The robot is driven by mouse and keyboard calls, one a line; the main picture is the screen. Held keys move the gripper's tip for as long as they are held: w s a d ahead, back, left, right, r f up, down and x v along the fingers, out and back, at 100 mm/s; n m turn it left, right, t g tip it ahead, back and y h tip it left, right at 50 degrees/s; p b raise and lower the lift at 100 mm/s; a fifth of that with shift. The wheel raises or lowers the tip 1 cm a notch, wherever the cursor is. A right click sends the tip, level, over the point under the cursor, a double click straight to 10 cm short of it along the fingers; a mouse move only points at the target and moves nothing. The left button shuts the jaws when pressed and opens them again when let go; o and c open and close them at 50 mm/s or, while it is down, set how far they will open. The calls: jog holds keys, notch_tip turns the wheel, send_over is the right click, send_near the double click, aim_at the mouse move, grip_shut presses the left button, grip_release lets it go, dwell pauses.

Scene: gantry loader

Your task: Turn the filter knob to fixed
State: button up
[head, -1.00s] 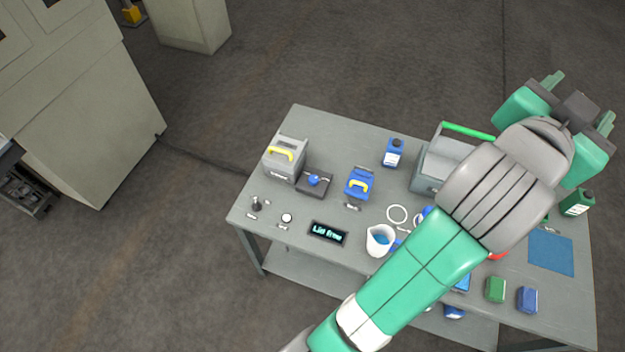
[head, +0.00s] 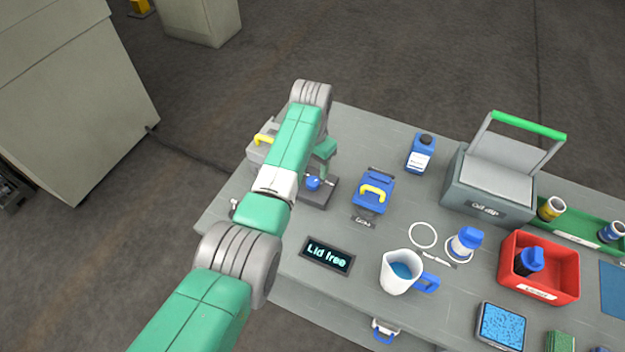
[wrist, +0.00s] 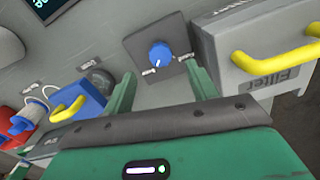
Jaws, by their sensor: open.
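The blue filter knob (head: 313,183) sits on a dark square plate (head: 318,200) at the left of the table. In the wrist view the knob (wrist: 160,54) is whole, with small labels on its plate (wrist: 136,45); I cannot read them or its setting surely. My gripper (wrist: 162,86) is open and empty, its fingers pointing towards the knob, one to each side in the picture and apart from it. In the head view my arm hides most of the gripper. The grey Filter box (wrist: 270,55) with a yellow handle stands right beside the knob plate.
A blue box with a yellow handle (head: 374,193) stands right of the knob. A display (head: 327,255) reads "Lid free". A jug (head: 400,271), a blue bottle (head: 421,153), a grey bin (head: 490,185) and a red tray (head: 540,268) stand further right.

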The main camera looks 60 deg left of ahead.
aim_at(312, 182)
notch_tip(312, 182, down, 7)
jog(key=b, duration=0.2)
jog(key=shift+b, duration=0.35)
jog(key=c, duration=1)
